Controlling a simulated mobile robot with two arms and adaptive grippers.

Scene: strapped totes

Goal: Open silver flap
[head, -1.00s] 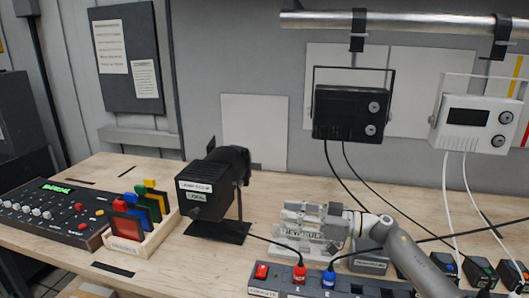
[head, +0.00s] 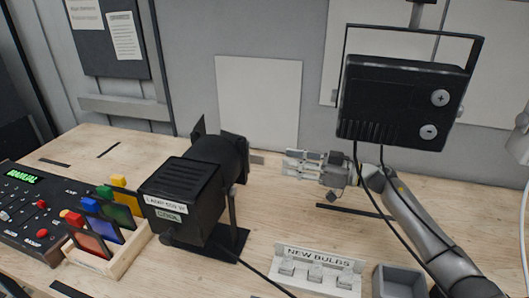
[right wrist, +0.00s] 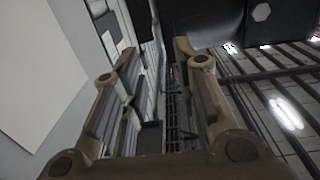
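The black spotlight (head: 190,195) stands on the bench at the left of the head view, its front turned away to the back right. Dark flaps stick out around its front. A small grey flap (head: 257,160), which looks like the silver one, juts from the front's right side. My right gripper (head: 287,162) is just right of this flap, fingers pointing left at about its height, open and empty, with a small gap between. The right wrist view shows its two fingers (right wrist: 155,50) apart with nothing between them. I cannot make out the silver flap there.
A black hanging lamp (head: 400,100) and its cables hang above and in front of my right arm. A "NEW BULBS" rack (head: 320,262) and a grey bin (head: 398,282) stand at the front. Colour filters (head: 105,228) and a control console (head: 30,205) are at left.

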